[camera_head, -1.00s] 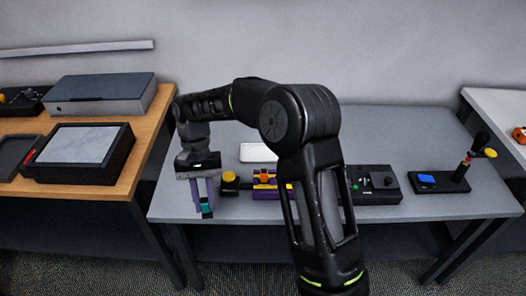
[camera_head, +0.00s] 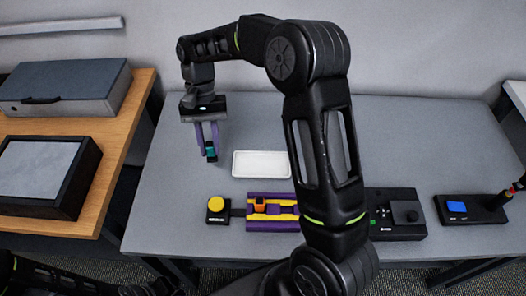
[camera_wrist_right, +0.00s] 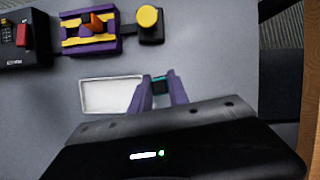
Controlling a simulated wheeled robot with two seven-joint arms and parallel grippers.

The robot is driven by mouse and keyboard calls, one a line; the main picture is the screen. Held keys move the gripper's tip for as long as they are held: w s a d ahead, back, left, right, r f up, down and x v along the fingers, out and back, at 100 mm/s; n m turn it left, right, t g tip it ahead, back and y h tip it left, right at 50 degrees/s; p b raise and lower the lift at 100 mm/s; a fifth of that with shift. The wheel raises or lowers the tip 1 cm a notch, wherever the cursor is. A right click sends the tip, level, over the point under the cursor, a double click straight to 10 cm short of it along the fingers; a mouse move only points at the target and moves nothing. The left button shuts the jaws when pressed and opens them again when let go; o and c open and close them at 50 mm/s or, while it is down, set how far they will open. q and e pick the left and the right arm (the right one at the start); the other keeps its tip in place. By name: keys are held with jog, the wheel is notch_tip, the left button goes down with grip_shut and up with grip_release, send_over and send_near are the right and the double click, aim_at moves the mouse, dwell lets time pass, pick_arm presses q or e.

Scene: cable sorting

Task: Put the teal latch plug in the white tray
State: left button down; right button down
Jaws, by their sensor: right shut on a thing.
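The teal latch plug (camera_head: 211,153) is a small teal and dark piece between the purple fingers of my right gripper (camera_head: 208,146), which is shut on it. It also shows in the right wrist view (camera_wrist_right: 160,84), at the fingertips. The white tray (camera_head: 261,175) is a shallow rectangle on the grey table, just right of and slightly nearer than the plug. In the right wrist view the tray (camera_wrist_right: 109,111) lies left of the fingers. The plug appears held above the table, apart from the tray. My left gripper is not in view.
A purple and yellow fixture (camera_head: 272,224) with an orange piece stands in front of the tray, beside a yellow round button (camera_head: 215,204). A black control box (camera_head: 396,212) is to the right. A wooden table (camera_head: 117,130) stands at left. The grey table behind the tray is clear.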

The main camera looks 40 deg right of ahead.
jog(key=shift+s+a+r, duration=0.1)
jog(key=shift+d+r, duration=0.1)
jog(key=shift+d, duration=0.25)
jog(key=s+d+r+m+t+y+p, duration=0.1)
jog(key=s+d+m+p, duration=0.1)
jog(key=d, duration=0.4)
jog(key=s+d+r+m+p, duration=0.2)
jog(key=s+d+m, duration=0.2)
jog(key=d, duration=0.1)
jog(key=shift+d+t+y, duration=0.35)
jog(key=shift+t+y, duration=0.05)
jog(key=shift+w+r, duration=0.1)
notch_tip(320, 180, down, 6)
jog(key=shift+f+p, duration=0.15)
jog(key=shift+p, duration=0.35)
